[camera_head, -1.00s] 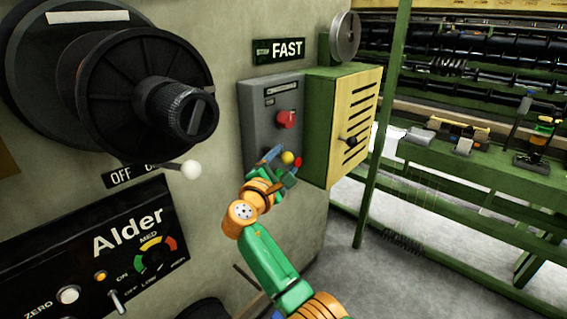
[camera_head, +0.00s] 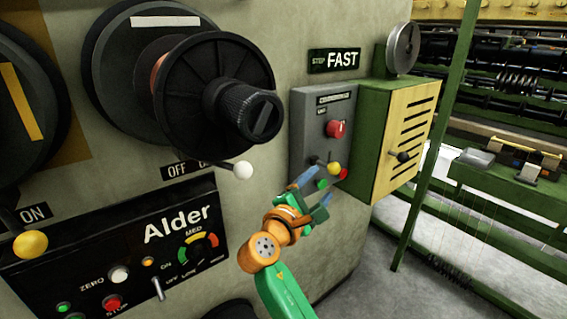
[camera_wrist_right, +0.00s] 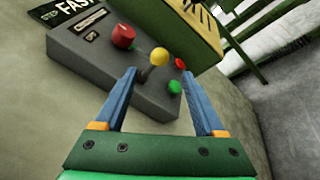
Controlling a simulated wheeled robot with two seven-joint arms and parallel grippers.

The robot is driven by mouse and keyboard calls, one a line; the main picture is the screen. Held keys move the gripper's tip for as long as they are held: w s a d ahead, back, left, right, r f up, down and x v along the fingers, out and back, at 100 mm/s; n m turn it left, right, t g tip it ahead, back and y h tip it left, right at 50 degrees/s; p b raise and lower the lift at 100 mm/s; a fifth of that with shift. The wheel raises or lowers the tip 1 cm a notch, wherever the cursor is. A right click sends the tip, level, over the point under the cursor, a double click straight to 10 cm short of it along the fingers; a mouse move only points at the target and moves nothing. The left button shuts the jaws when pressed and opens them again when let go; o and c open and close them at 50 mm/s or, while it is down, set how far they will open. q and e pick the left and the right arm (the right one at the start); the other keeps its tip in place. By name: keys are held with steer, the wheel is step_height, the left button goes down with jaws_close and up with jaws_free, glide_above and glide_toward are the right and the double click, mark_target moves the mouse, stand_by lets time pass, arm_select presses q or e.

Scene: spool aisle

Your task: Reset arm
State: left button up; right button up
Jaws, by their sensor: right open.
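My right gripper (camera_head: 316,188) is open and empty, in front of the lower part of a grey control box (camera_head: 310,108). In the right wrist view its two blue fingers (camera_wrist_right: 158,74) stand wide apart. A lever with a yellow ball knob (camera_wrist_right: 158,57) appears between and beyond the fingertips; it also shows in the head view (camera_head: 334,168). No contact with the knob is visible. A red knob (camera_head: 336,129) sits higher on the box. A red button (camera_wrist_right: 179,62) and a green button (camera_wrist_right: 174,87) are beside the lever. My left gripper is not in view.
A green cabinet with a yellow slotted door (camera_head: 408,140) juts out right of the box. A black spool (camera_head: 215,90) and a white-balled lever (camera_head: 243,170) project at left. The Alder panel (camera_head: 130,235) is lower left. A green post (camera_head: 440,150) stands right.

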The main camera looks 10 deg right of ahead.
steer(key=s+d+f+m+g+y, duration=0.1)
steer(key=s+f+m+g+y, duration=0.2)
steer(key=f, duration=0.5)
steer(key=s+d+f+m+y, duration=0.1)
steer(key=s+f+m+y, duration=0.1)
steer(key=s+f, duration=0.5)
steer(key=s+d+f+m+g+y, duration=0.1)
steer(key=s+f+m+g+y, duration=0.15)
steer(key=f, duration=0.65)
steer(key=s+a+f+m+g+y, duration=0.2)
steer(key=s+a+f+m+y, duration=0.1)
steer(key=s, duration=0.6)
steer(key=s+a+f+m+g+y, duration=0.2)
steer(key=s+a+f+m+y, duration=0.1)
steer(key=s, duration=0.7)
step_height(320, 180, down, 13)
steer(key=s+p, duration=0.3)
steer(key=p, duration=0.2)
steer(key=s+d+f+g+p, duration=0.1)
steer(key=s+f+g+p, duration=0.1)
steer(key=s+f, duration=0.4)
steer(key=s+p, duration=0.1)
steer(key=s, duration=0.3)
steer(key=shift+s+d, duration=0.4)
steer(key=shift+h, duration=0.25)
